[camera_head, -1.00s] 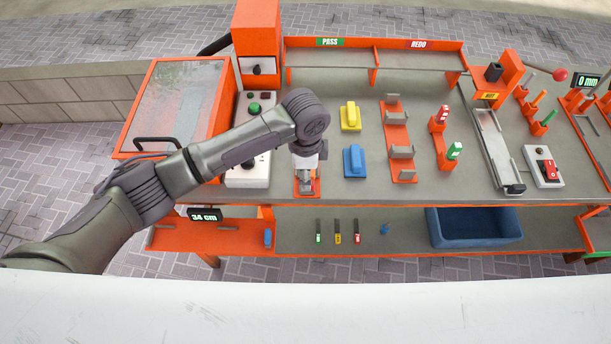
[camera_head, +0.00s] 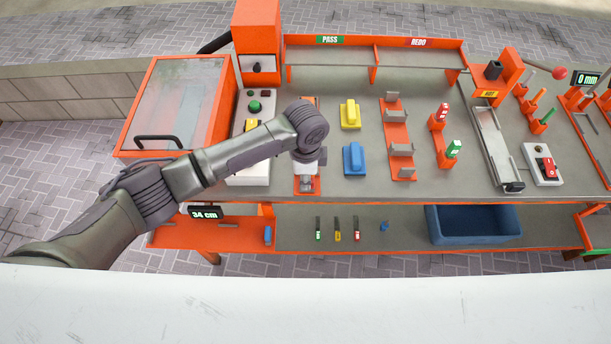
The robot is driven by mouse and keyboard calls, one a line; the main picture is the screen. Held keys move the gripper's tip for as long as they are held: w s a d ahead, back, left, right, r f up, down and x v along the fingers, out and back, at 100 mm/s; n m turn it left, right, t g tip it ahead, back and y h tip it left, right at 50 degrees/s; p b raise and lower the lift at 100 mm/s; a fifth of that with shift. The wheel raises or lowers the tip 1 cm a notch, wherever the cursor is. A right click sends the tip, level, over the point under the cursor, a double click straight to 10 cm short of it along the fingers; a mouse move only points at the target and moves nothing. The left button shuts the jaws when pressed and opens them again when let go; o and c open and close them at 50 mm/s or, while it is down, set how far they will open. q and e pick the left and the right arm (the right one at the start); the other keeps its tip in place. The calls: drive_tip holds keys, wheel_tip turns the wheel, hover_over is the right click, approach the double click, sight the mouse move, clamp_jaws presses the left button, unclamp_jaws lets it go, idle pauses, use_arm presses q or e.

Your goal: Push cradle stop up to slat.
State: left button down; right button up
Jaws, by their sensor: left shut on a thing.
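My left gripper (camera_head: 306,184) points down over the near end of a narrow orange base (camera_head: 313,102) on the bench. It is shut on a small part there, which the fingers mostly hide; it appears to be the cradle stop. The far end of the orange base shows beyond my wrist, and its middle is hidden under my arm. I cannot make out the slat. My right gripper is not in view.
A yellow block (camera_head: 350,115) and a blue block (camera_head: 354,158) stand just right of my gripper. An orange strip with grey brackets (camera_head: 399,135) lies further right. A control box (camera_head: 248,176) is close on the left. A blue bin (camera_head: 474,225) sits on the lower shelf.

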use_arm(q)
drive_tip(key=shift+w, duration=1.05)
drive_tip(key=c, duration=1)
unclamp_jaws()
drive_tip(key=shift+c, duration=0.2)
wheel_tip(320, 180, up, 12)
